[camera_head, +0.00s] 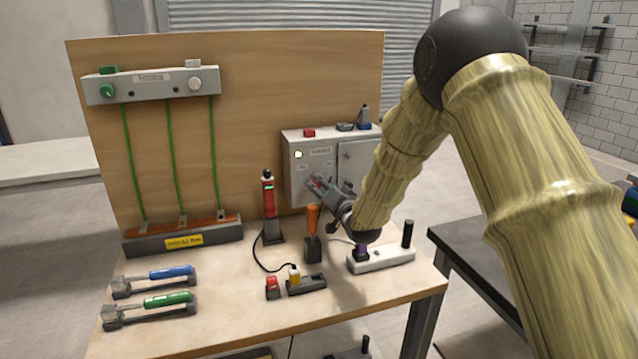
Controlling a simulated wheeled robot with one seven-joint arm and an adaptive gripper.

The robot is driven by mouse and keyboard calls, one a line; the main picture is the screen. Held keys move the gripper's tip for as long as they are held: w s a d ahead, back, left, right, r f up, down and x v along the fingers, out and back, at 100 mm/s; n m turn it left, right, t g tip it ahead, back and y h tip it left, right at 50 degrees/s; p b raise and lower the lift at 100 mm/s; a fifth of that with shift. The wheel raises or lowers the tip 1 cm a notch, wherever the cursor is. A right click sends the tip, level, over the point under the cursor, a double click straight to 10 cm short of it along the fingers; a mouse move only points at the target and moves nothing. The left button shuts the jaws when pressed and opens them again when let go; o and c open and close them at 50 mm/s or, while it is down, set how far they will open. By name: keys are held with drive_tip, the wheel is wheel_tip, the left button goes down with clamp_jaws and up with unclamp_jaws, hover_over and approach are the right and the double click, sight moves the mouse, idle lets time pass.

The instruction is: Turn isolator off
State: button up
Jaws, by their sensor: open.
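A grey electrical box (293,170) is fixed low on the right of the upright wooden board. Its left panel has a small lit indicator and small labels, too small to read. My gripper (316,184) is open, with its fingertips at the lower part of this panel. A small red part shows between or just behind the fingers; it may be the isolator handle, but the gripper hides most of it. I cannot tell whether the fingers touch it or how the handle is turned.
A white base (392,258) with a black post is at the right. Green and blue handled tools lie front left. A grey bar (150,85) with green cables hangs on the board.

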sight(315, 182)
drive_tip(key=shift+x, duration=1.2)
drive_tip(key=c, duration=1)
drive_tip(key=shift+c, duration=0.2)
drive_tip(key=shift+f, duration=0.1)
drive_tip(key=n+b, duration=0.1)
drive_tip(key=n, duration=0.1)
drive_tip(key=shift+n, duration=0.4)
drive_tip(key=shift+n+g+b, duration=0.3)
drive_tip(key=shift+n+b, duration=0.15)
drive_tip(key=shift+n, duration=0.45)
